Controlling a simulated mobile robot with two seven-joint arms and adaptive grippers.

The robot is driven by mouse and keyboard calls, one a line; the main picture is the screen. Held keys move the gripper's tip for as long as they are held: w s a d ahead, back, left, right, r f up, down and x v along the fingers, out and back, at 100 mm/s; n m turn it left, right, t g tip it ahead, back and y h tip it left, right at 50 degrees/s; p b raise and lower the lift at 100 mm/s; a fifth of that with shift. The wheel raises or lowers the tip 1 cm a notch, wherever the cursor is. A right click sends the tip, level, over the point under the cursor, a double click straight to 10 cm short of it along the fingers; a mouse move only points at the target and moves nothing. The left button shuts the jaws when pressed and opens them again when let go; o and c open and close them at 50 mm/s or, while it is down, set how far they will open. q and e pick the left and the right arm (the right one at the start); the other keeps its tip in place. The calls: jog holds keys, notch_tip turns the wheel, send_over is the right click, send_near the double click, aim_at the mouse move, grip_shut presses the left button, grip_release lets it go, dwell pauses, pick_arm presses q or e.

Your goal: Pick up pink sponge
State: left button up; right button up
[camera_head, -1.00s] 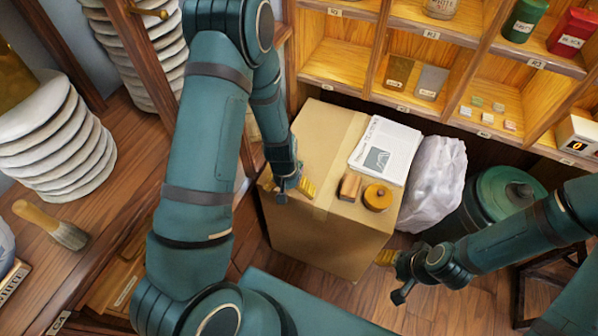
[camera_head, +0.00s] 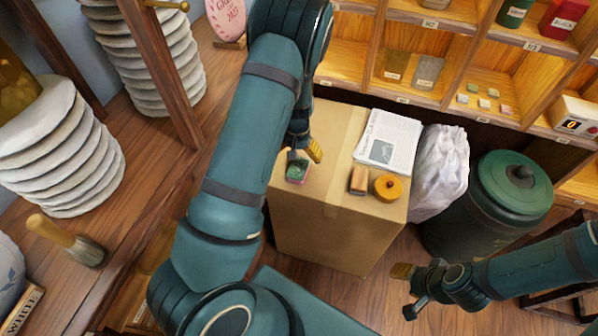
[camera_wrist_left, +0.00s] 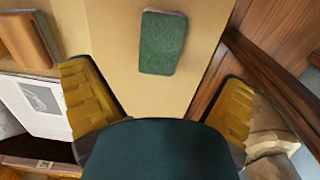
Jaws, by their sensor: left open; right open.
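The sponge (camera_head: 298,171) lies on the left part of the cardboard box's top, with a green upper face and a pink lower layer. In the left wrist view the sponge (camera_wrist_left: 162,43) shows mostly green with a thin pink edge, lying ahead of my fingers and between their lines. My left gripper (camera_head: 304,154) is open and empty, close to the sponge; its height above it is hard to judge. In the left wrist view both yellow finger pads of the left gripper (camera_wrist_left: 157,85) stand wide apart. My right gripper (camera_head: 406,290) is open and empty, low beyond the box's right side.
The cardboard box (camera_head: 335,200) also carries a brown wooden block (camera_head: 358,181), a round yellow-brown container (camera_head: 388,187) and a printed paper stack (camera_head: 390,139). A white sack (camera_head: 440,170) and a green bin (camera_head: 500,210) stand to its right. Wooden shelves (camera_head: 430,100) rise behind.

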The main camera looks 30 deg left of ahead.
aim_at(298, 167)
pick_arm(q)
notch_tip(298, 167, down, 4)
jog(key=shift+r+b, duration=0.15)
jog(key=shift+b, duration=0.15)
jog(key=f, duration=0.1)
jog(key=f+b, duration=0.1)
jog(key=f, duration=0.3)
jog(key=shift+w+a+f+b, duration=0.1)
jog(key=shift+w+a+b, duration=0.1)
jog(key=shift+w+b, duration=0.15)
jog(key=c, duration=0.9)
notch_tip(298, 167, up, 10)
jog(key=p, duration=0.2)
jog(key=shift+p, duration=0.4)
jog(key=shift+c, duration=0.2)
jog(key=shift+d, duration=0.1)
jog(key=shift+c, duration=1.2)
